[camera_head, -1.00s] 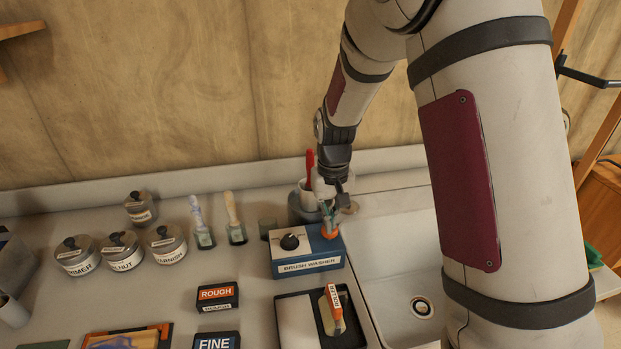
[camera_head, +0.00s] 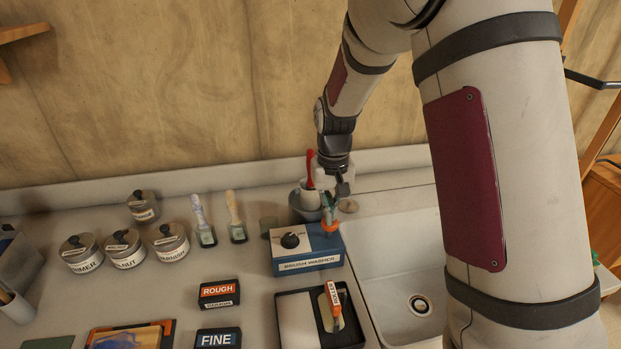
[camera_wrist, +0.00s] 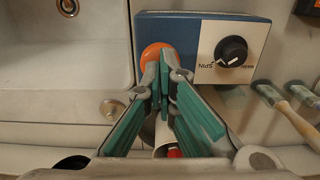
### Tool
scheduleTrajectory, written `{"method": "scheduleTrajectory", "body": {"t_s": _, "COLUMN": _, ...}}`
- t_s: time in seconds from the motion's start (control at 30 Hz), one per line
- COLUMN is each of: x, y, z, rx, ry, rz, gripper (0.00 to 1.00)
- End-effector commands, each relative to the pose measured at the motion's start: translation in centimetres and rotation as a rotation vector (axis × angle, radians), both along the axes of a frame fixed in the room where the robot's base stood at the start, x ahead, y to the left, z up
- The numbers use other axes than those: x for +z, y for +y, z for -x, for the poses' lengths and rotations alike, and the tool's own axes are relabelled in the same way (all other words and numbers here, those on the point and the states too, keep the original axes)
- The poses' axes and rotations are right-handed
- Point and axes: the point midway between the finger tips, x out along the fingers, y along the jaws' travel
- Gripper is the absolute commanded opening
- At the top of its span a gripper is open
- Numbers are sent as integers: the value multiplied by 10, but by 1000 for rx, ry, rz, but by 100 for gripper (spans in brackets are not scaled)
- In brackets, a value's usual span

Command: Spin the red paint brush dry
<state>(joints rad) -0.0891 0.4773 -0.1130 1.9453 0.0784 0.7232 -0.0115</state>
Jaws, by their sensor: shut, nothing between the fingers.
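The brush washer (camera_head: 306,252) is a blue and white box with a black knob (camera_head: 290,241); its knob also shows in the wrist view (camera_wrist: 232,50), beside the word SPIN. An orange round part (camera_wrist: 155,52) sits at the washer's end. My gripper (camera_wrist: 166,62) is shut and empty, its teal fingertips over or against this orange part; I cannot tell whether they touch. In the head view my gripper (camera_head: 329,208) is above the washer's right end. A red handle (camera_head: 310,160) stands upright behind the washer in a pale holder; its lower end is hidden.
A sink (camera_head: 395,265) is right of the washer. A black tray (camera_head: 292,292) with an orange-labelled item is in front. Counter between jars and washer is partly clear.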

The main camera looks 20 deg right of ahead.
Motion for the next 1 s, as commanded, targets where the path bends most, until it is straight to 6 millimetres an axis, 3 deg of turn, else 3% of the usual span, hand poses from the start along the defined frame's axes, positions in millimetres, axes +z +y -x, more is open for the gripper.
{"method": "scheduleTrajectory", "body": {"t_s": 0.37, "x": 1, "y": 0, "z": 0, "rx": 0, "ry": 0, "rz": 0, "gripper": 0}}
{"method": "scheduleTrajectory", "body": {"t_s": 1.0, "x": 56, "y": 0, "z": 0, "rx": 0, "ry": -2, "rz": 0, "gripper": 0}}
